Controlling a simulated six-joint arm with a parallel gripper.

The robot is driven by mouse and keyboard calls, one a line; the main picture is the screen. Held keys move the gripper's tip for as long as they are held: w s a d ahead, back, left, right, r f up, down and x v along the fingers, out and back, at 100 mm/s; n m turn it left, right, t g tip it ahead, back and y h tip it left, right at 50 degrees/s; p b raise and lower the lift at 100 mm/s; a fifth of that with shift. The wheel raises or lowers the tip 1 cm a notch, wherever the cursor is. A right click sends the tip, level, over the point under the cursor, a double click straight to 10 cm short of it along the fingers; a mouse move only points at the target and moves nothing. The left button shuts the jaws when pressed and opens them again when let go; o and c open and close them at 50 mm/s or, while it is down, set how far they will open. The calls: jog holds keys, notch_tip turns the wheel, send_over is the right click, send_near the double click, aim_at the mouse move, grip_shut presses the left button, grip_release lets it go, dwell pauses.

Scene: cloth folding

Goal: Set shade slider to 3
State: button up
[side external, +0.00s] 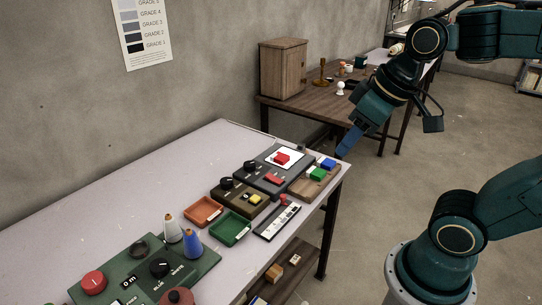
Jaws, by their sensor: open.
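A narrow panel (270,228) with a pale, marked face lies near the table's right edge. A red knob (285,199) sits at its far end; this looks like the shade slider, but its markings are too small to read. My gripper (344,150) has blue fingers and hangs in the air at the upper right, beyond the table's far right corner. It is apart from the slider and holds nothing that I can see. The gap between its fingers is hard to make out from this side.
A wooden tray (309,188) with blue and green blocks lies near the slider. Dark boxes with knobs, an orange tray (203,212), a green tray (230,229) and a green panel (190,262) with cones crowd the table (130,180). A grade chart (143,32) hangs on the wall.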

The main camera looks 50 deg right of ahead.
jog(key=w+d+f+g, duration=0.1)
jog(key=w+d, duration=0.1)
jog(key=w, duration=0.6)
jog(key=n+g, duration=0.3)
jog(key=g, duration=0.1)
send_over(283, 195)
notch_tip(283, 195, down, 18)
jog(key=shift+f, duration=0.1)
notch_tip(283, 195, down, 14)
jog(key=shift+r, duration=0.25)
grip_shut()
